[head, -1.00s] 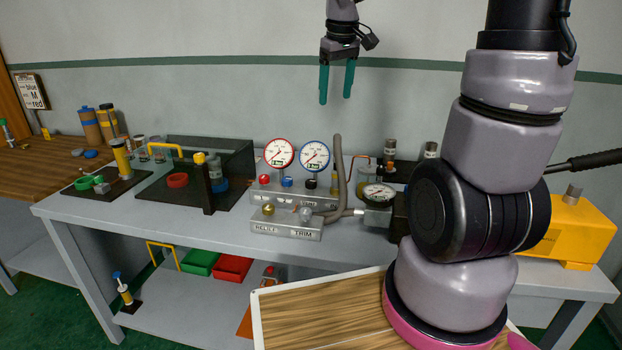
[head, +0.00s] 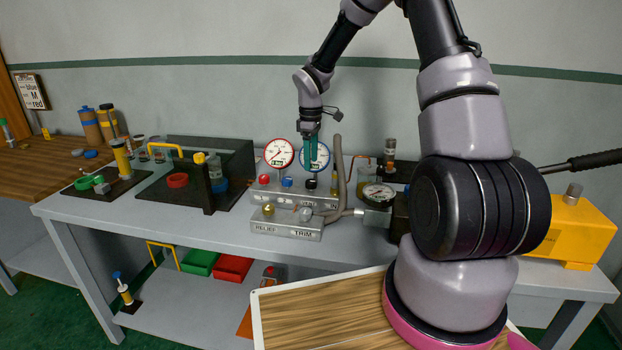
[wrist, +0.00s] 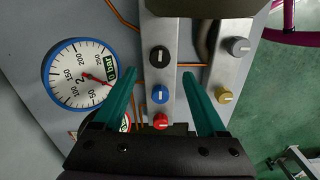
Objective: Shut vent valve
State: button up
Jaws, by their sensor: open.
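A grey valve block (head: 290,195) on the bench carries a red knob (head: 264,179), a blue knob (head: 287,182) and a black knob (head: 311,184). I cannot read which is the vent valve. In the wrist view the black knob (wrist: 159,56), blue knob (wrist: 160,94) and red knob (wrist: 160,122) form a line, each with a pale pointer mark. My gripper (head: 309,168), with teal fingers, is open and empty above the block. In the wrist view my gripper (wrist: 157,72) has its fingers on either side of the knob row, apparently not touching any knob.
A front block labelled RELIEF and TRIM (head: 287,231) has a gold knob (head: 268,209) and a grey knob (head: 305,213). A red-rimmed gauge (head: 279,153) and blue-rimmed gauge (head: 314,155) stand behind. A grey hose (head: 339,165) rises close on the right.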

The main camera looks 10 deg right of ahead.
aim_at(311, 181)
notch_tip(311, 181, down, 7)
jog(key=shift+f, duration=0.1)
dwell(0.3)
grip_shut()
